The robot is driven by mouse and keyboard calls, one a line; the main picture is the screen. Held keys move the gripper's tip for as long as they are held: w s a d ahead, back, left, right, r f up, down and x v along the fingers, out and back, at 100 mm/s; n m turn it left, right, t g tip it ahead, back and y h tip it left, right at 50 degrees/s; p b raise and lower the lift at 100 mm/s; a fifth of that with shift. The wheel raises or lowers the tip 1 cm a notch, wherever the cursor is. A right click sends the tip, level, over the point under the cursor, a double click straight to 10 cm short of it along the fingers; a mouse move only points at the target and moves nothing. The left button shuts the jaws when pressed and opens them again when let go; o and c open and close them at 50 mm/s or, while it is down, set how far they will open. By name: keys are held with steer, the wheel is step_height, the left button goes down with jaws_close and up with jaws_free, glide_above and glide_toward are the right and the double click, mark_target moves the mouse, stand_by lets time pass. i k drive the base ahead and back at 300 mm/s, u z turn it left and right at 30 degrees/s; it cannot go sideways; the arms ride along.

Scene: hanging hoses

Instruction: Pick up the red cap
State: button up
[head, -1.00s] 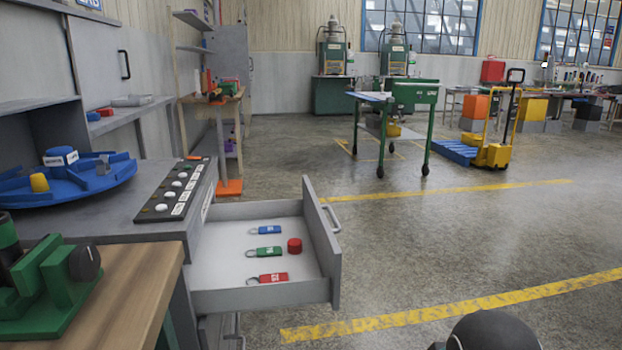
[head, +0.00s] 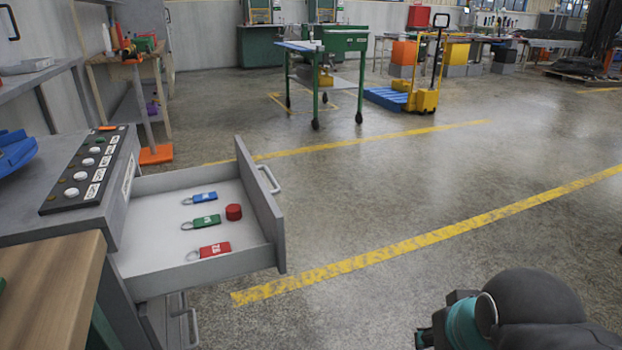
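The red cap (head: 233,212) is a small red cylinder standing in the open drawer (head: 262,258), near the drawer's front panel. Beside it in the drawer lie a blue key tag (head: 204,198), a green key tag (head: 206,221) and a red key tag (head: 214,249), each with a metal ring. Part of my arm, dark grey with a teal band, shows at the bottom right, well apart from the drawer. My gripper's fingers do not show.
The drawer sticks out from a grey cabinet with a black button panel (head: 92,170) on top. A wooden bench top (head: 50,290) is at the lower left. Open floor (head: 400,200) lies right of the drawer. A green cart (head: 345,42) and a yellow pallet jack (head: 428,98) stand farther back.

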mark_target(233, 211)
steer(key=z, duration=0.75)
steer(key=i, duration=1.35)
steer(key=u, duration=2.65)
steer(key=k, duration=0.5)
steer(key=u, duration=0.75)
steer(key=i, duration=0.6)
steer(key=z, duration=1)
